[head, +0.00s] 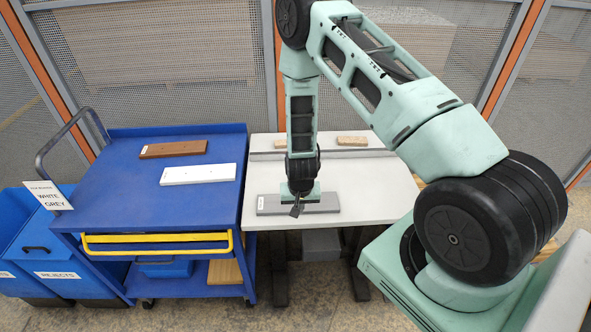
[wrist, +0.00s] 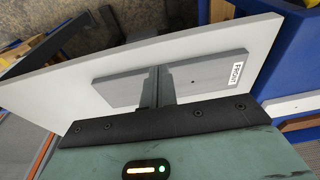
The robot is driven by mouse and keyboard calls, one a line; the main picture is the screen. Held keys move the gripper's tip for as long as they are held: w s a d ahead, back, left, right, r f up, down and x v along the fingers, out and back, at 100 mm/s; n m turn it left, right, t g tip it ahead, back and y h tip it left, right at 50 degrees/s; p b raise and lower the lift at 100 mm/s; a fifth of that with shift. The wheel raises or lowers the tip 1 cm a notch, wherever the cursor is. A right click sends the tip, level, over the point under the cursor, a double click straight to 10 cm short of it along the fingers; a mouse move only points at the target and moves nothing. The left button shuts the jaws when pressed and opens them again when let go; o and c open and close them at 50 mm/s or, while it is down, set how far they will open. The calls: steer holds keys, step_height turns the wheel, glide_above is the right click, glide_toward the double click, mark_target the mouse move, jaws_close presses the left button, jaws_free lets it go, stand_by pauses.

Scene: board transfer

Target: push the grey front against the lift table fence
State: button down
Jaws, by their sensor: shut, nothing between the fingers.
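The grey front (head: 325,204) lies flat near the front edge of the pale lift table (head: 375,190), with a white label at its left end. In the wrist view the grey front (wrist: 205,73) shows its label, reading FRONT. The lift table fence (head: 330,154) is a low grey strip along the back of the table, with a wide gap between it and the front. My gripper (head: 296,209) is shut and empty, pointing down at the middle of the front. In the wrist view my gripper (wrist: 158,72) covers the front's middle; I cannot tell whether it touches.
A blue cart (head: 110,190) stands to the left, carrying a brown board (head: 173,149) and a white board (head: 198,174). Two small wood blocks (head: 352,141) lie at the back of the lift table. The tabletop between front and fence looks clear.

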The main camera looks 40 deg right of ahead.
mark_target(299, 219)
steer(key=shift+w+d+f+b, duration=0.1)
steer(key=shift+w+f+b, duration=0.1)
steer(key=shift+f+b, duration=0.5)
steer(key=shift+w+d+f+b, duration=0.15)
steer(key=shift+f+b, duration=0.2)
steer(key=shift+f, duration=0.55)
steer(key=shift+w+d+f+b, duration=0.1)
steer(key=shift+w+f+b, duration=0.1)
steer(key=shift+f+b, duration=0.5)
steer(key=shift+w+d+f+b, duration=0.1)
steer(key=shift+w+d+b, duration=0.4)
steer(key=shift+w+d, duration=0.8)
steer(key=shift+w+d+r+b, duration=0.1)
steer(key=shift+w+d+b, duration=0.55)
steer(key=shift+w, duration=1.1)
steer(key=shift+w+d+f+b, duration=0.1)
steer(key=shift+w+d+b, duration=0.25)
steer(key=shift+w+d, duration=1)
steer(key=shift+w+d+b, duration=0.8)
steer(key=shift+w+b, duration=0.05)
steer(key=shift+w, duration=0.55)
steer(key=shift+w+d+b, duration=0.85)
steer(key=shift+w+b, duration=0.05)
steer(key=shift+w, duration=0.45)
steer(key=shift+w+d+b, duration=0.8)
steer(key=shift+w+b, duration=0.05)
steer(key=shift+w, duration=0.55)
steer(key=shift+s+a, duration=0.1)
steer(key=shift+s, duration=0.05)
